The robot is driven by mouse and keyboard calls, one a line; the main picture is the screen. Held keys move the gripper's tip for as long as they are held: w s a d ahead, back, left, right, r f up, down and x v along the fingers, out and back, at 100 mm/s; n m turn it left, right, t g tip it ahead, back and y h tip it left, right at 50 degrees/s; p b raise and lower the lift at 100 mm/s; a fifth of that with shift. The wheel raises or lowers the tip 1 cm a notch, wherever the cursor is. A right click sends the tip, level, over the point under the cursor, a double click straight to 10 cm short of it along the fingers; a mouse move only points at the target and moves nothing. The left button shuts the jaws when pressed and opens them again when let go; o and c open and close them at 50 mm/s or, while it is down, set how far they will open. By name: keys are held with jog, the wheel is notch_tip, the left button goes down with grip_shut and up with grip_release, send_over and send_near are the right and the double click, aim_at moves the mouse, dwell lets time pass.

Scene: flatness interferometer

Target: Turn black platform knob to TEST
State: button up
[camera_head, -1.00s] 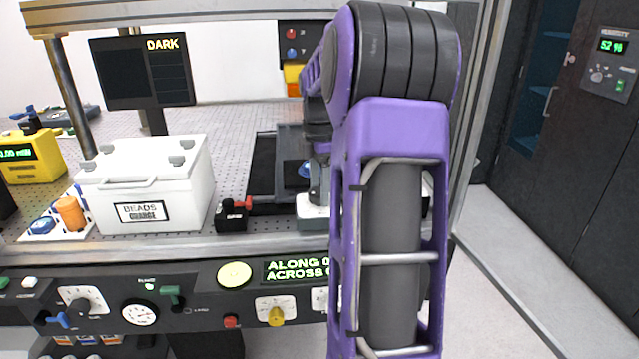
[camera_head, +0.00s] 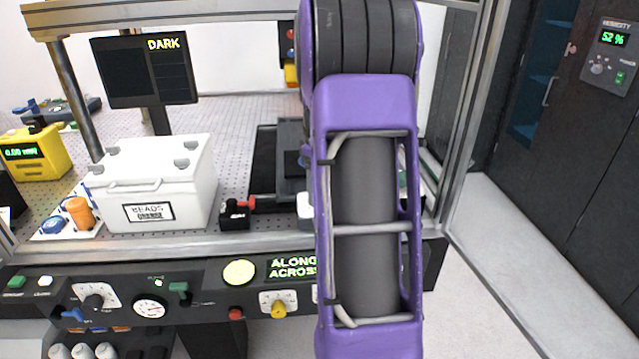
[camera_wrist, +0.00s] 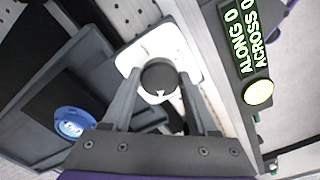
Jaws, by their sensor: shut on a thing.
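The black platform knob (camera_wrist: 158,74) is round, with a small white mark on its edge towards my gripper. It stands on a white plate with rounded corners (camera_wrist: 190,66) in the wrist view. My gripper (camera_wrist: 158,84) has one finger on each side of the knob and is shut on it. I cannot read any TEST label in the wrist view. In the head view my own arm hides the gripper and the knob; only an edge of the white plate (camera_head: 304,206) shows beside the arm.
A blue round cap (camera_wrist: 73,122) lies left of the knob. The green ALONG/ACROSS display (camera_wrist: 247,38) and a pale yellow button (camera_wrist: 258,92) are on the front panel to the right. A white BEADS case (camera_head: 160,185) and a black block with a red part (camera_head: 235,215) stand further left.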

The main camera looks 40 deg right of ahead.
jog(key=m+p, duration=0.1)
jog(key=m, duration=0.4)
jog(key=shift+m, duration=0.3)
jog(key=m, duration=0.6)
jog(key=shift+a+p, duration=0.1)
jog(key=shift+p, duration=0.25)
jog(key=m, duration=0.5)
jog(key=shift+m, duration=0.4)
jog(key=m, duration=0.6)
jog(key=shift+w, duration=0.1)
jog(key=m, duration=0.6)
jog(key=shift+m, duration=0.4)
jog(key=m, duration=0.5)
jog(key=shift+w, duration=0.1)
jog(key=m, duration=0.6)
jog(key=shift+m, duration=0.3)
jog(key=m, duration=0.5)
jog(key=shift+m, duration=0.4)
